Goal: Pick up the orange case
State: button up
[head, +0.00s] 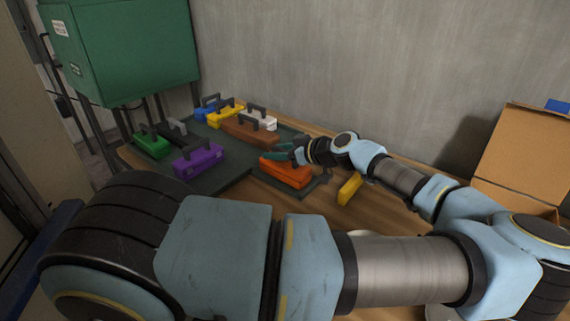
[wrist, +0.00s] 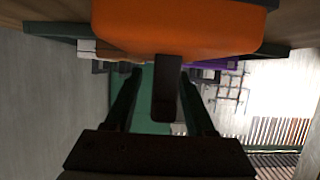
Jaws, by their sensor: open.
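The orange case (head: 284,174) sits on the right part of the dark mat, with its dark handle on top. My gripper (head: 281,153) is at its top, at handle height, reaching in from the right. In the wrist view the orange case (wrist: 180,28) fills the top of the picture, seemingly upside down. Its dark handle (wrist: 167,90) shows between the two fingers of my open gripper (wrist: 160,80). Gaps show on both sides of the handle, so neither finger appears closed on it. The handle's far side is hidden.
A purple case (head: 198,159), a green case (head: 151,144) and a brown case (head: 248,131) stand on the dark mat (head: 222,182), with more cases behind. A yellow object (head: 349,188) lies right of the orange case. A cardboard box (head: 525,160) stands far right.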

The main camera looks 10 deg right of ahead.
jog(key=shift+c, duration=0.2)
grip_shut()
dwell(0.3)
dwell(1.0)
